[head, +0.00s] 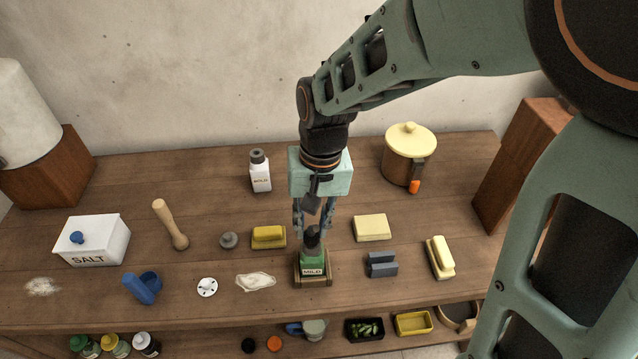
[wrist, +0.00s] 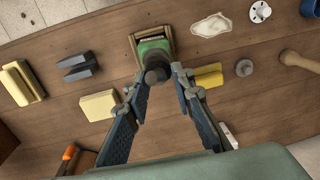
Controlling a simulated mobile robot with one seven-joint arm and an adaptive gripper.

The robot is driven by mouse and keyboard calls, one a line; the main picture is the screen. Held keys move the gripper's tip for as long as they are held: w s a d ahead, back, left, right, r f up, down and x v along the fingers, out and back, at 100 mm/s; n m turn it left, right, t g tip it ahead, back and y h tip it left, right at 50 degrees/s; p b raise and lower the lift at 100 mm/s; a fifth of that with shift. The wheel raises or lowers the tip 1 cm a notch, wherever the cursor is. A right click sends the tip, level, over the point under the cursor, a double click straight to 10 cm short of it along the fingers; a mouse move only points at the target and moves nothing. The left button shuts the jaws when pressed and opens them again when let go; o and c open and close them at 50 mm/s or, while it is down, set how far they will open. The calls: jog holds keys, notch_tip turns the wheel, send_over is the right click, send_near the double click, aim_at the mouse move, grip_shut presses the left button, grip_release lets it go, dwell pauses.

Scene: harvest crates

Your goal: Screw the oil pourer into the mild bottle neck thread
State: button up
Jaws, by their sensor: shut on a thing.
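The green bottle (head: 313,258) labelled MILD stands upright in a small square wooden holder (head: 314,282) near the table's front edge. The dark grey oil pourer (head: 312,240) is upright at the top of the bottle. My gripper (head: 313,228) points down and is shut on the pourer. In the wrist view, my gripper's fingers (wrist: 159,78) close on both sides of the pourer (wrist: 155,66), with the green bottle (wrist: 153,45) and holder (wrist: 168,32) beyond. The neck thread is hidden, so I cannot tell how deeply the pourer is seated.
A white bottle (head: 260,175) and a lidded pot (head: 403,163) stand behind. Yellow blocks (head: 370,228), a grey block (head: 381,264), a white cloth-like patch (head: 256,282), a pestle (head: 170,225) and a salt box (head: 93,242) lie around. Several small things sit on a lower shelf.

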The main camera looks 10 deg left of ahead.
jog(key=shift+m, duration=0.9)
jog(key=shift+d+m+b, duration=0.1)
jog(key=shift+m+b, duration=0.35)
jog(key=shift+m, duration=0.35)
jog(key=shift+m, duration=0.9)
